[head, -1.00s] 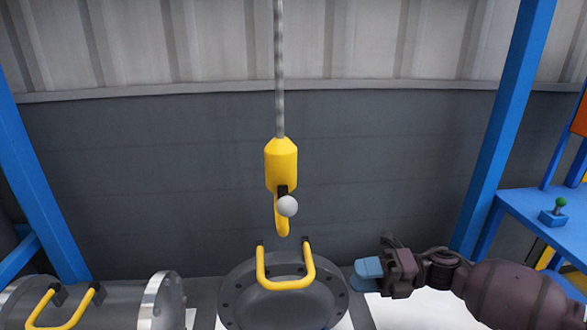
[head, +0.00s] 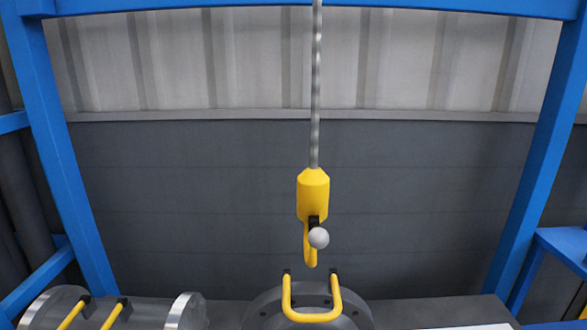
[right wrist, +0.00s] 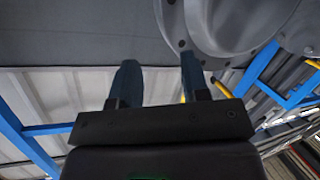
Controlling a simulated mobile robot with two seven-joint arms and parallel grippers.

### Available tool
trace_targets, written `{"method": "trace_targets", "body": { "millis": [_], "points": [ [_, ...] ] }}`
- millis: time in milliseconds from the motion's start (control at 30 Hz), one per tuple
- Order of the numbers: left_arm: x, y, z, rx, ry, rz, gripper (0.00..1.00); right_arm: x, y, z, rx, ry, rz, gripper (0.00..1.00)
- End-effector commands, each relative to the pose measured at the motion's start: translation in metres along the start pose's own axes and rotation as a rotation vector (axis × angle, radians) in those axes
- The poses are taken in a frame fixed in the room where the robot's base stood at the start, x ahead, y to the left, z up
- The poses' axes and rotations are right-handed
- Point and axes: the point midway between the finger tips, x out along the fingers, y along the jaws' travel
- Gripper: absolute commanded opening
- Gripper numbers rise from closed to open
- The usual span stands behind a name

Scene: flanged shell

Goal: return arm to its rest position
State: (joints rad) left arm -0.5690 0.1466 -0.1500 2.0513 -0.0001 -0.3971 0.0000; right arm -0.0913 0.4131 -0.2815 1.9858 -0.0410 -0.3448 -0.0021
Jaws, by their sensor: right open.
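My right gripper (right wrist: 160,82) shows only in the right wrist view. Its two dark blue fingers stand apart with nothing between them. The round grey flange of the shell (right wrist: 225,25) shows beyond the fingers at the top of that view. In the head view the flanged shell (head: 262,306) sits at the bottom middle with a yellow handle (head: 312,316) on top. A yellow crane hook (head: 313,193) with a white ball hangs above the handle, apart from it. My left gripper is not in view.
A second grey flanged cylinder (head: 150,312) with yellow handles lies at the lower left. Blue frame posts (head: 62,150) stand left and right, with a blue beam across the top. A blue side table (head: 567,246) stands at the right. A grey wall closes the back.

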Motion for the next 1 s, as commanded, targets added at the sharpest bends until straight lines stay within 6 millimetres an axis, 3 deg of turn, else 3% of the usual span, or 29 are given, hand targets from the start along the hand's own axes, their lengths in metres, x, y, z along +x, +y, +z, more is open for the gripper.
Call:
{"method": "trace_targets", "body": {
  "millis": [33, 200, 400, 500, 667, 1000],
  "points": [
    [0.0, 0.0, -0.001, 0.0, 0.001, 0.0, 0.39, -0.016, -0.007, 0.018, 0.066, -0.054, 0.016, 0.42],
    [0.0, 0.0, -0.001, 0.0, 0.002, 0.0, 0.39, -0.069, -0.023, 0.067, 0.232, -0.193, 0.074, 0.42],
    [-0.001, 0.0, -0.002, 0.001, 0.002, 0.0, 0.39, -0.127, -0.044, 0.115, 0.348, -0.326, 0.136, 0.42],
    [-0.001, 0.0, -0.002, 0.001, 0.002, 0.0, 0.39, -0.147, -0.055, 0.13, 0.376, -0.373, 0.145, 0.42],
    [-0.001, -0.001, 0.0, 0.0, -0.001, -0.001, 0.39, -0.162, -0.062, 0.14, 0.386, -0.406, 0.145, 0.42],
    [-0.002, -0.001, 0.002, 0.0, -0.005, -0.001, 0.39, -0.162, -0.062, 0.141, 0.384, -0.408, 0.144, 0.42]
  ]
}}
